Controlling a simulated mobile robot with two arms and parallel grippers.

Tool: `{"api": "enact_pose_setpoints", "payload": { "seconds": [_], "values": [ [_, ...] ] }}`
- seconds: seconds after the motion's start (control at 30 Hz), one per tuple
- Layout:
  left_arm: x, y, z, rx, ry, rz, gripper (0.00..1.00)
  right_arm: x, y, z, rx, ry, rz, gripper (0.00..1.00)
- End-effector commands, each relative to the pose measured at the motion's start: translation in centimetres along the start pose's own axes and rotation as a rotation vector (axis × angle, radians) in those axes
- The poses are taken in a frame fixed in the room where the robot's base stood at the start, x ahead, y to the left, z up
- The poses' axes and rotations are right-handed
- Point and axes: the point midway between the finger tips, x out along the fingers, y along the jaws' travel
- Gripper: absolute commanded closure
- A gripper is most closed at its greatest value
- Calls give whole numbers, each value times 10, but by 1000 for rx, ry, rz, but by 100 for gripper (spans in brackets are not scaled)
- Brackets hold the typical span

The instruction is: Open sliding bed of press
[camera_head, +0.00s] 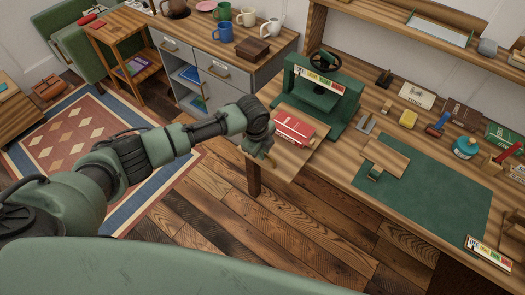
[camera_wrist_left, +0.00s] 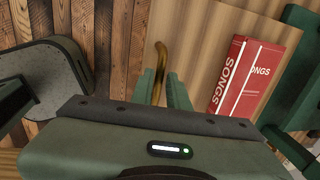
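The green press (camera_head: 322,88) stands on the workbench, with a dark handwheel on top. Its wooden sliding bed (camera_head: 283,165) sticks out of the press toward the front, past the bench edge. A red book (camera_head: 294,129) marked SONGS lies on the bed; it also shows in the left wrist view (camera_wrist_left: 252,78). My left gripper (camera_head: 262,150) is at the bed's front end. In the left wrist view its two fingers (camera_wrist_left: 165,92) are on either side of the brass handle (camera_wrist_left: 160,62) and appear shut on it. My right gripper is not in view.
A green mat (camera_head: 435,200) with a wooden board (camera_head: 385,158) covers the front of the bench. A grey cabinet (camera_head: 222,75) with mugs stands left of the press. Plank floor is open below the bed.

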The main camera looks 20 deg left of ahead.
Motion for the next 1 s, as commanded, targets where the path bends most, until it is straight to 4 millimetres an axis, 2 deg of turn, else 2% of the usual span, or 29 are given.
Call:
{"api": "enact_pose_setpoints", "payload": {
  "seconds": [0.43,0.8,1.0],
  "values": [
    [-5,0,0,0,0,0,68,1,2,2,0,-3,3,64],
    [-62,0,0,0,0,-2,68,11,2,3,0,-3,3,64],
    [-77,0,1,0,-1,0,68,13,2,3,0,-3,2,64]
  ]
}}
